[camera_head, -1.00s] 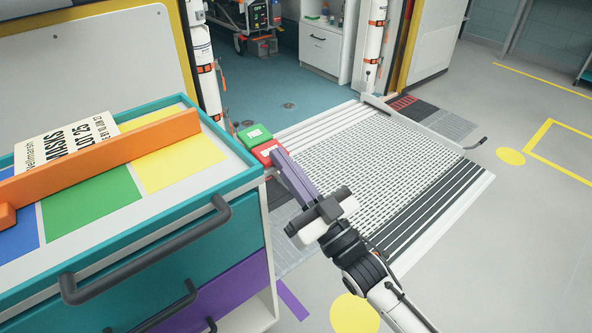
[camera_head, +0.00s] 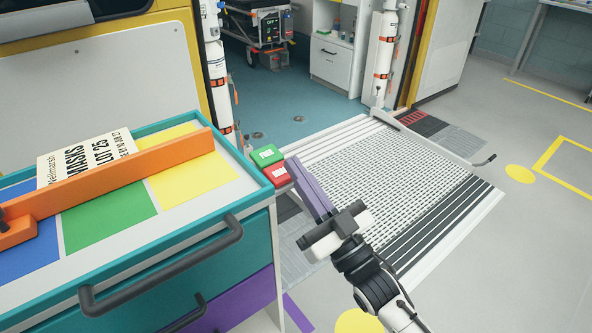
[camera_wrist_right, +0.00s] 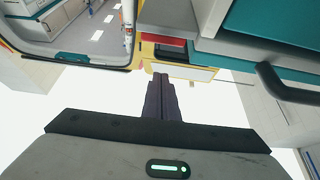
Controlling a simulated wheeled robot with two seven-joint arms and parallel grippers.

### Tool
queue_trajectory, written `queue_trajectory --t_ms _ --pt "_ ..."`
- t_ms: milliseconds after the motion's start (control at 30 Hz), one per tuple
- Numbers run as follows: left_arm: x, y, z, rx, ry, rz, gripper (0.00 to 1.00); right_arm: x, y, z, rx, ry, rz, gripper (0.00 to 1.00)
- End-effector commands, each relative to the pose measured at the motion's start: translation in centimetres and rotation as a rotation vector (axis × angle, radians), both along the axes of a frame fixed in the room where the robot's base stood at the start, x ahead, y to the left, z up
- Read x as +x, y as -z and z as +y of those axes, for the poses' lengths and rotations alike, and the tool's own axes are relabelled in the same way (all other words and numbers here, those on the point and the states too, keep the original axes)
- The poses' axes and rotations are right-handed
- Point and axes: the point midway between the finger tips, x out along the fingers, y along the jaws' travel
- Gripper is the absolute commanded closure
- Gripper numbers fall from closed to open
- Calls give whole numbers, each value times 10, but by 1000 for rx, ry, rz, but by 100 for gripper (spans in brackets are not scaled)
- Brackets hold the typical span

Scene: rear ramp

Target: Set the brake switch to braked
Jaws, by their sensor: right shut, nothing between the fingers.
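A two-part switch, with a green half (camera_head: 266,156) and a red half (camera_head: 276,175), sits at the far right corner of the teal cart (camera_head: 254,197). Each half has a white label too small to read. I cannot tell which half is pressed in. My right gripper (camera_head: 291,160) has long purple fingers, shut and empty. Its tips are just right of the red half, and a small gap seems to show between them. The right wrist view shows the shut fingers (camera_wrist_right: 162,76) pointing ahead. My left gripper is not in view.
The cart carries an orange bar (camera_head: 120,178), a masks card (camera_head: 85,155) and coloured squares. Its grey handle (camera_head: 165,270) juts out in front. A ramp (camera_head: 390,175) lies behind my right gripper. White cylinders (camera_head: 385,55) flank the doorway. Open floor lies to the right.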

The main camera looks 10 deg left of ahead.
Motion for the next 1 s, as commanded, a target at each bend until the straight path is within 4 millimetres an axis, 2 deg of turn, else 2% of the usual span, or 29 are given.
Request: queue_trajectory --t_ms 33,100,400,600,1000 --pt "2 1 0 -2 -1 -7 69 -10 17 -11 -8 3 10 100" --pt "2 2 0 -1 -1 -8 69 -21 26 -22 -8 2 9 100" --pt "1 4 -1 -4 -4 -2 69 -52 50 -54 -4 1 5 100" --pt "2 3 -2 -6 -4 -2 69 -59 54 -60 -2 1 2 100" --pt "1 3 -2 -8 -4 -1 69 -59 54 -60 -2 1 2 100"
